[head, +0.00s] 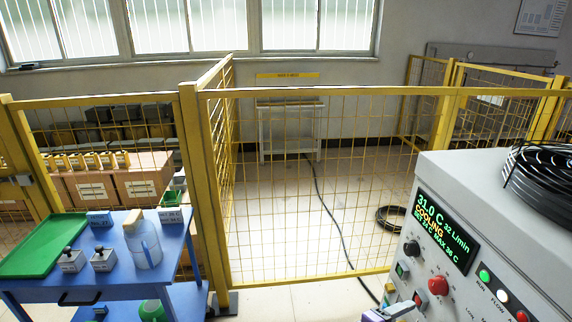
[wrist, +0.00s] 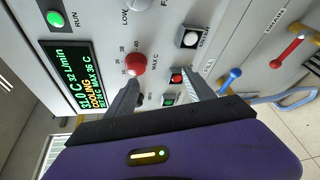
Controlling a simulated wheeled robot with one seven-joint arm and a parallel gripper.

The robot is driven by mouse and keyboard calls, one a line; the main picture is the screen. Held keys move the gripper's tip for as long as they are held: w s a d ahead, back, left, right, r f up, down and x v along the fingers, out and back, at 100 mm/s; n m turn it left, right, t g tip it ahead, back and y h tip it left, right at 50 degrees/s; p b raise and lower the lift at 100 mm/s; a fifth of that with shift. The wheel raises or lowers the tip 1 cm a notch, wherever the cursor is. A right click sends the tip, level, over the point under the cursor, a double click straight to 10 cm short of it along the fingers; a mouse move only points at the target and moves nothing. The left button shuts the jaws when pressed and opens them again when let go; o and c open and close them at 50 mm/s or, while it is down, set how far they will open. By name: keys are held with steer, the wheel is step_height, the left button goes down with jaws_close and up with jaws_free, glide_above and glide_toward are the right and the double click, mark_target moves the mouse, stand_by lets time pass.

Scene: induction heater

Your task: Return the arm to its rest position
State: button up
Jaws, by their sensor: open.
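My gripper (wrist: 157,82) is open in the wrist view, with its two grey fingers apart and nothing between them. The fingers point at the front panel of the grey heater cabinet (head: 500,215). A red knob (wrist: 135,64) shows near the left fingertip, and a red button (wrist: 177,76) near the right one. I cannot tell whether either finger touches the panel. In the head view only a purple part of my gripper shows at the bottom edge, in front of the cabinet; the fingers are not clear there. The lit display (head: 445,230) reads 31.0 C, COOLING.
A blue lever (wrist: 230,77) and a red lever (wrist: 287,50) stick out beside the panel. A coiled black hose (head: 545,180) lies on the cabinet. A yellow mesh fence (head: 300,190) stands behind. A blue cart (head: 110,275) with a green tray (head: 45,245) stands at left.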

steer(key=a+f+t+y, duration=0.3)
steer(key=a+f+y, duration=0.1)
steer(key=f, duration=0.1)
steer(key=s+a+m+t+y, duration=0.1)
steer(key=s+a+t+y, duration=0.3)
steer(key=s+a+y, duration=0.55)
steer(key=s+r+m, duration=0.2)
steer(key=s+r, duration=0.3)
steer(key=s, duration=0.4)
steer(key=s+d+r+m+t, duration=0.1)
steer(key=s+r+m, duration=0.1)
steer(key=s+r, duration=0.4)
steer(key=s+r+m+t, duration=0.1)
steer(key=s+r+m, duration=0.2)
steer(key=s, duration=1.1)
steer(key=shift+s+d+r+y, duration=0.2)
steer(key=shift+r+y, duration=0.25)
steer(key=shift+r, duration=0.95)
